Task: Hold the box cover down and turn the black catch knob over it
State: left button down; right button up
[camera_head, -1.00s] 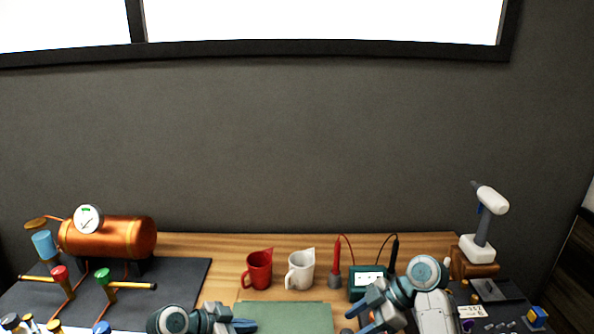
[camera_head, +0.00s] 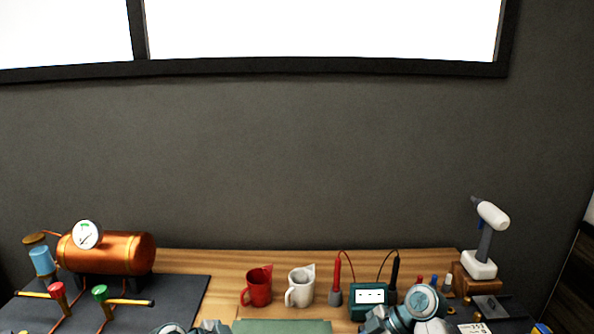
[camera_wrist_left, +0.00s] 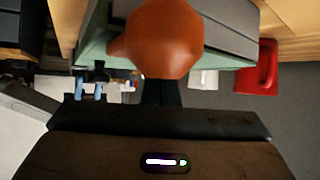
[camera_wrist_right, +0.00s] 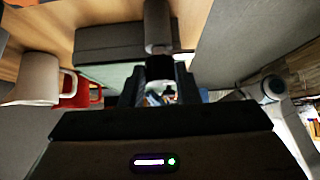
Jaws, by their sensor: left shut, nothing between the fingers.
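In the right wrist view the right fingers (camera_wrist_right: 160,92) stand apart. A grey cylindrical part (camera_wrist_right: 158,25) and a dark block lie beyond them. I cannot make out the catch knob for certain.
A copper tank (camera_head: 112,253) is at left, a white-headed tool (camera_head: 484,240) at right.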

jog(key=shift+s+a+m+t+h, duration=0.25)
jog(key=shift+m+t+h, duration=0.5)
jog(key=shift+m+t, duration=0.9)
jog(key=shift+s+a+m+t+h, duration=0.1)
jog(key=shift+s+m+t+h, duration=0.5)
jog(key=shift+m, duration=1.75)
jog(key=shift+s+a+m+t+h, duration=0.15)
jog(key=shift+m+t+h, duration=0.7)
jog(key=shift+m+t, duration=0.9)
jog(key=o, duration=0.9)
jog(key=shift+m+g, duration=0.25)
jog(key=shift+g, duration=0.05)
jog(key=shift+c, duration=0.2)
notch_tip(320, 180, up, 3)
jog(key=shift+r, duration=0.15)
